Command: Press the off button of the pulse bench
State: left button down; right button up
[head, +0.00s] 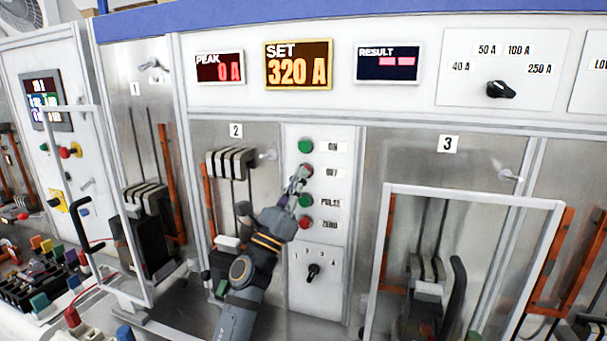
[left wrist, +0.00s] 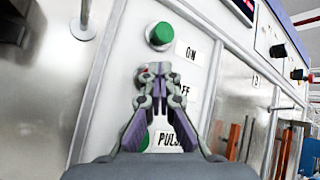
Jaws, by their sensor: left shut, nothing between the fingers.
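The pulse bench has a white button panel (head: 330,250) with ON, OFF, PULSE and ZERO labels. The red off button (head: 306,170) is mostly covered by my left gripper (head: 303,170), which is shut and empty with its fingertips at the button. In the left wrist view the shut fingertips (left wrist: 155,68) overlap the off button (left wrist: 141,74), of which only a sliver of red shows. I cannot tell whether they touch it. The green on button (head: 305,146) is just above; it also shows in the left wrist view (left wrist: 160,35). My right gripper is not in view.
The red zero button (head: 305,222) and a black rotary switch (head: 313,271) sit lower on the panel. Displays above read PEAK 0 A (head: 220,68), SET 320 A (head: 298,65) and RESULT dashes (head: 388,63). A framed clear door (head: 475,194) stands out at bay 3.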

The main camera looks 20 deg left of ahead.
pick_arm(q)
jog(key=shift+s, duration=0.1)
jog(key=shift+s+p, duration=0.35)
jog(key=shift+s, duration=0.45)
jog(key=shift+s, duration=0.1)
jog(key=s+p, duration=0.1)
jog(key=s, duration=0.3)
jog(key=shift+s+a, duration=0.1)
jog(key=shift+s, duration=0.3)
